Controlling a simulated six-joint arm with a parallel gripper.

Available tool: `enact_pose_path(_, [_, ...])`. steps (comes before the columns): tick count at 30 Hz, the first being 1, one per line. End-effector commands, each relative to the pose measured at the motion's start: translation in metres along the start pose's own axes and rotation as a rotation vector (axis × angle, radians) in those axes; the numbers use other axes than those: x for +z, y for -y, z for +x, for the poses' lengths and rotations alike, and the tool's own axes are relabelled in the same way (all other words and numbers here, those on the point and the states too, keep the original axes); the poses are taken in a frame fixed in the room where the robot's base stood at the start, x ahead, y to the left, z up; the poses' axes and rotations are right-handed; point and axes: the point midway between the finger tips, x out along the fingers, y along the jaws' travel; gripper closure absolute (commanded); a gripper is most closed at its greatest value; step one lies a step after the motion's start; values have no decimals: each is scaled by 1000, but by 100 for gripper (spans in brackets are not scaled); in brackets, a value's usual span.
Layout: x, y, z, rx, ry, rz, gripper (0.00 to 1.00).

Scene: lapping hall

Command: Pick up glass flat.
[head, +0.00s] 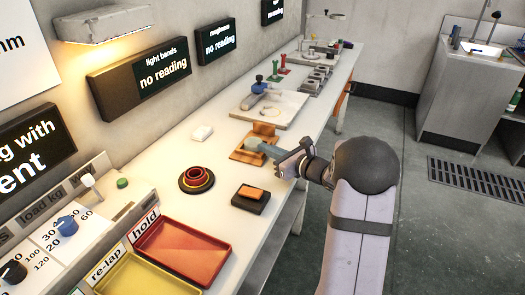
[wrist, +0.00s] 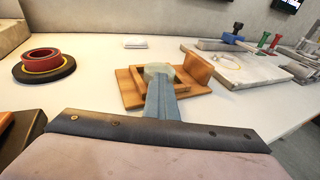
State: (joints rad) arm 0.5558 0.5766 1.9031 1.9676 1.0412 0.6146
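A pale greenish round piece, apparently the glass flat (wrist: 155,72), shows in the wrist view at the wooden case (wrist: 128,92), which has a raised flap at its right. In the head view the case (head: 238,155) stands on the bench's middle. My gripper (wrist: 160,88) reaches over the case with its blue-grey fingers, their tips at the round piece. My gripper (head: 260,147) also shows in the head view, over the case. The fingers overlap in both views, so I cannot see a gap or whether they hold the piece. The tips hide part of it.
A dark round base with red and yellow rings (head: 197,178), an orange-topped block (head: 251,197) and a white block (head: 202,133) stand nearby. A stone plate (head: 285,112) lies beyond the case. Red (head: 180,253) and yellow (head: 145,277) trays are at the front.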

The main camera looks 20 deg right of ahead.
Motion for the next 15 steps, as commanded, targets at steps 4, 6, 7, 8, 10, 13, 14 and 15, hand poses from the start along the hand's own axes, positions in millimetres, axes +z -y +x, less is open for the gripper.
enact_pose_path(4, [-10, -4, 1, 7, -20, 8, 100])
enact_pose_path(6, [-10, -4, 1, 7, -20, 8, 100])
enact_pose_path(7, [-10, -4, 1, 7, -20, 8, 100])
enact_pose_path(8, [-10, -4, 1, 7, -20, 8, 100])
enact_pose_path(10, [-10, -4, 1, 7, -20, 8, 100])
enact_pose_path(13, [-10, -4, 1, 7, -20, 8, 85])
enact_pose_path(14, [-10, -4, 1, 6, -20, 8, 78])
enact_pose_path(15, [-10, -4, 0, 6, -20, 8, 68])
